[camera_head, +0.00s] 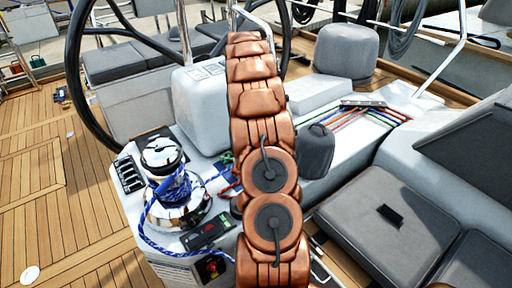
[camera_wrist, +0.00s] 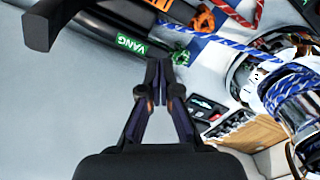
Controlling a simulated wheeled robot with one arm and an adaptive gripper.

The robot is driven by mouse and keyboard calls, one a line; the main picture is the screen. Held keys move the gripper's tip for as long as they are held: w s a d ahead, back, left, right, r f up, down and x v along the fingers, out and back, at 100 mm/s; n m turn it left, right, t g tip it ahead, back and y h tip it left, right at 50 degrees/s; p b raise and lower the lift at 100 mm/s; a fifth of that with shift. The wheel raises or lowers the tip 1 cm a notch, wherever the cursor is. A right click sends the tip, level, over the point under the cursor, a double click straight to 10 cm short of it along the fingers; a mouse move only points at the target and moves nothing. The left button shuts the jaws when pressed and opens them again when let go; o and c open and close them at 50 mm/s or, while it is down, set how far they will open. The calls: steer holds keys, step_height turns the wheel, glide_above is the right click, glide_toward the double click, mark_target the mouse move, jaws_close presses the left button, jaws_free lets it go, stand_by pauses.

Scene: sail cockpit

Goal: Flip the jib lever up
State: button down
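In the wrist view, my gripper (camera_wrist: 159,72) points at the pale deck, its dark fingers brought together with nothing between them. A black lever with a green VANG label (camera_wrist: 130,43) lies just beyond the fingertips at upper left. Another black lever with an orange label (camera_wrist: 185,10) lies beyond it, cut by the top edge. A black lever-like bar (camera_wrist: 42,25) sticks out at the far upper left, nearer the camera. No jib label is readable, so I cannot tell which lever is the jib one. In the head view my arm hides the gripper and the levers.
A chrome winch wrapped in blue rope (camera_head: 172,190) stands left of my arm; it also shows in the wrist view (camera_wrist: 285,85). A black switch panel (camera_head: 208,232) sits beside it. Grey cushions (camera_head: 385,215) lie at right. Wooden deck (camera_head: 50,190) is open at left.

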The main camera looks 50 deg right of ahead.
steer(key=shift+r+p, duration=0.45)
steer(key=shift+r, duration=2.5)
steer(key=s+a+r, duration=0.2)
steer(key=a+r, duration=0.1)
steer(key=a, duration=0.7)
steer(key=s+a+r+m, duration=0.1)
steer(key=a+r, duration=0.1)
steer(key=a, duration=0.7)
steer(key=s+a+r, duration=0.2)
steer(key=a+r, duration=0.1)
steer(key=a, duration=0.7)
steer(key=s+a+f+g, duration=0.1)
steer(key=s+a+f, duration=0.1)
steer(key=s+a, duration=0.7)
steer(key=s+a+f+m, duration=0.1)
steer(key=s+a+f, duration=0.1)
steer(key=s+a, duration=0.7)
steer(key=s, duration=0.6)
steer(key=shift+a+f+g, duration=0.25)
steer(key=shift+f+g, duration=0.15)
